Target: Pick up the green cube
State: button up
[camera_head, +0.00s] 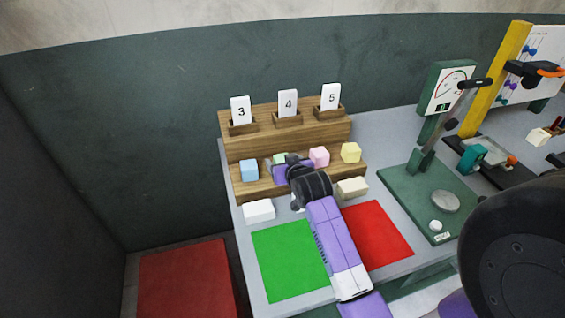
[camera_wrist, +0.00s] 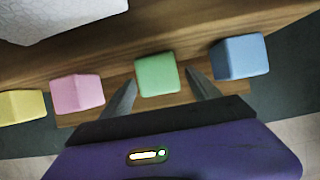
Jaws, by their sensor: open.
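The green cube (camera_wrist: 157,74) sits on the wooden step between a pink cube (camera_wrist: 78,93) and a blue cube (camera_wrist: 239,56) in the wrist view. In the head view only a small part of the green cube (camera_head: 280,159) shows behind my arm. My gripper (camera_wrist: 163,90) is open, with one finger on either side of the green cube. The finger on the blue side is close to the blue cube. I cannot tell how far the fingertips are from the green cube in height.
A yellow cube (camera_head: 351,152) stands at the right end of the step. White blocks (camera_head: 259,210) lie in front, beside a green mat (camera_head: 287,262) and a red mat (camera_head: 385,240). Cards numbered 3, 4 and 5 (camera_head: 288,103) stand on the upper step. A green press (camera_head: 430,195) is at right.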

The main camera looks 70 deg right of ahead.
jog(key=shift+w+d+f, duration=0.15)
jog(key=shift+w+d, duration=0.05)
jog(key=shift+c, duration=0.2)
jog(key=c, duration=1.4)
